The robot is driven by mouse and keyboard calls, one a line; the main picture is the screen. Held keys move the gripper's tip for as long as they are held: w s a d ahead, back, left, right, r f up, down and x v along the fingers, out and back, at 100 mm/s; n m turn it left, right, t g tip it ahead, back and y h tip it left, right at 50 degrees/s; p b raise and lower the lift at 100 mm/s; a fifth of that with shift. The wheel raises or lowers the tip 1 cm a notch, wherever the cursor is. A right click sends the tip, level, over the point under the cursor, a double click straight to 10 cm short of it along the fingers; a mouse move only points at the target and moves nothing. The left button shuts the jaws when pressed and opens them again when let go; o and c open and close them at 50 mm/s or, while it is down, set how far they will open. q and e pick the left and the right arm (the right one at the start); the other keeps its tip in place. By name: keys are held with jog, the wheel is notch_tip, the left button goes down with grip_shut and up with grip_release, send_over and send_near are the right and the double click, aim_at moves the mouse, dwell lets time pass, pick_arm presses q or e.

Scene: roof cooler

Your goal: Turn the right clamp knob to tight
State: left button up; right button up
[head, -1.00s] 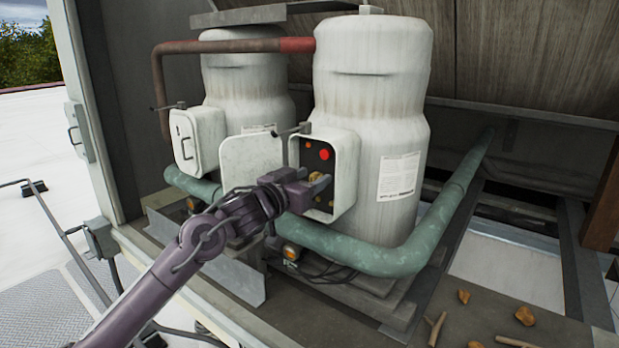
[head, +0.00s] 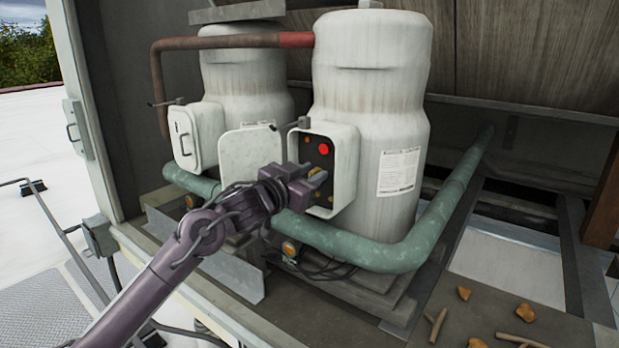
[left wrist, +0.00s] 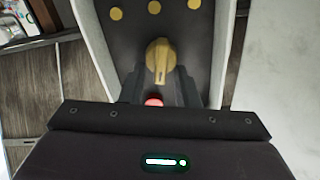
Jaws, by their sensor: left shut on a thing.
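A yellow clamp knob (left wrist: 158,62) sits on the dark panel inside the open box on the right tank. In the left wrist view it stands between the fingertips of my left gripper (left wrist: 159,80), with its raised grip close to in line with the fingers. In the head view my left gripper (head: 312,179) reaches into the box opening from the left and mostly hides the knob. The gripper is shut on the knob. My right gripper is not in view.
The open box (head: 345,160) has a red button (head: 323,149) above the gripper, and its door (head: 250,155) hangs open to the left. A green pipe (head: 370,257) runs below. The left tank's box (head: 205,130) is closed. Twigs and leaves lie at lower right.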

pick_arm(q)
jog(key=shift+s+d+f+m+b, duration=0.15)
jog(key=shift+f+m+b, duration=0.15)
jog(key=shift+m+b, duration=1.7)
jog(key=shift+s+d+f+m+b, duration=0.2)
jog(key=shift+m+b, duration=0.75)
jog(key=shift+m, duration=2.1)
jog(key=shift+d+f+m+b, duration=0.15)
jog(key=shift+f+m+b, duration=0.25)
jog(key=shift+m+b, duration=1.6)
jog(key=shift+m+p, duration=0.5)
jog(key=shift+m, duration=0.25)
jog(key=o, duration=0.9)
jog(key=shift+r, duration=0.1)
jog(key=shift+o, duration=0.2)
jog(key=shift+a, duration=0.1)
